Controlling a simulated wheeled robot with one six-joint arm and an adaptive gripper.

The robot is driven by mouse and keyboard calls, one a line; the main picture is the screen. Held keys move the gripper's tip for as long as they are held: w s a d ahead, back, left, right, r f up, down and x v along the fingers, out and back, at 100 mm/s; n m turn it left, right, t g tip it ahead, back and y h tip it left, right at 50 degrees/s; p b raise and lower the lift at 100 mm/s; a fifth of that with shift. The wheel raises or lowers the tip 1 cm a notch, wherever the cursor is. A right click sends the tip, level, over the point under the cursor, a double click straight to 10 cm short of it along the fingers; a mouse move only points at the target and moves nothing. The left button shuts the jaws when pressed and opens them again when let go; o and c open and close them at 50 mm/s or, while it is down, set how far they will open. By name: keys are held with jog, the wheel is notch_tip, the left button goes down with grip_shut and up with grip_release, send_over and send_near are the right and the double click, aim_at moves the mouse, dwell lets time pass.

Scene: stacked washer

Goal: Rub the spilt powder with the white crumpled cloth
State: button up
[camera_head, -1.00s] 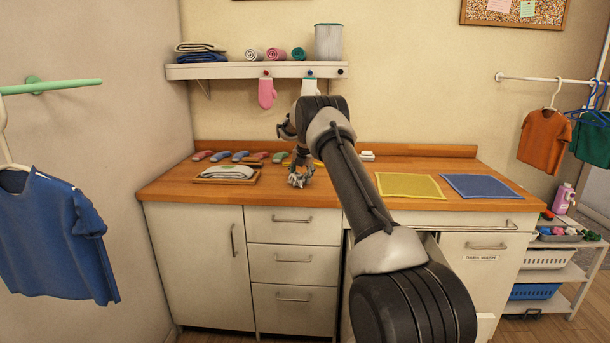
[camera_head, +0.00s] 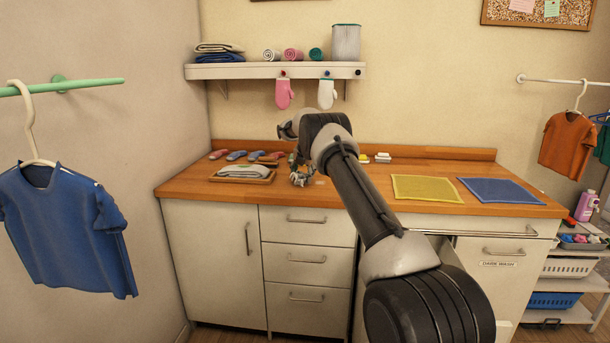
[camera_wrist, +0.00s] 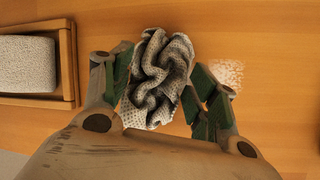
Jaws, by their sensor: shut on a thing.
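My gripper (camera_wrist: 157,88) is shut on the white crumpled cloth (camera_wrist: 160,75), which looks greyish and dotted, bunched between the green-padded fingers. The spilt powder (camera_wrist: 228,74) is a pale, grainy patch on the wooden counter, just right of the right finger in the wrist view. The cloth is beside the patch, not over it. Whether the cloth touches the counter is hard to tell. In the head view my gripper (camera_head: 299,178) is low over the counter, and a faint pale patch of powder (camera_head: 319,182) shows to its right. The cloth is too small to make out there.
A wooden tray (camera_wrist: 70,60) with a folded pale towel (camera_wrist: 27,64) stands close to the left. Several coloured items lie behind it on the wooden counter (camera_head: 365,200). A yellow mat (camera_head: 427,188) and a blue mat (camera_head: 500,190) lie to the right.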

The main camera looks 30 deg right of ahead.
jog(key=shift+w+d, duration=0.45)
jog(key=shift+w, duration=0.2)
jog(key=shift+d, duration=0.1)
jog(key=shift+s+d+f, duration=0.1)
jog(key=shift+s+d, duration=0.6)
jog(key=shift+d, duration=0.25)
jog(key=shift+s+d+f, duration=0.1)
jog(key=shift+s+d, duration=0.6)
jog(key=shift+d, duration=0.3)
jog(key=shift+s+d, duration=0.7)
jog(key=shift+d, duration=0.25)
jog(key=shift+s+d+r, duration=0.1)
jog(key=shift+s+d, duration=0.35)
jog(key=shift+d, duration=0.25)
jog(key=shift+s+d+r, duration=0.1)
jog(key=shift+s+d, duration=0.35)
jog(key=shift+d, duration=0.2)
jog(key=shift+w+a+f, duration=0.1)
jog(key=shift+w+a, duration=0.9)
jog(key=shift+a, duration=0.45)
jog(key=shift+w+a+f, duration=0.1)
jog(key=shift+w+a, duration=0.85)
jog(key=shift+a, duration=0.55)
jog(key=shift+w+a, duration=1)
jog(key=shift+a, duration=0.45)
jog(key=shift+r, duration=3.15)
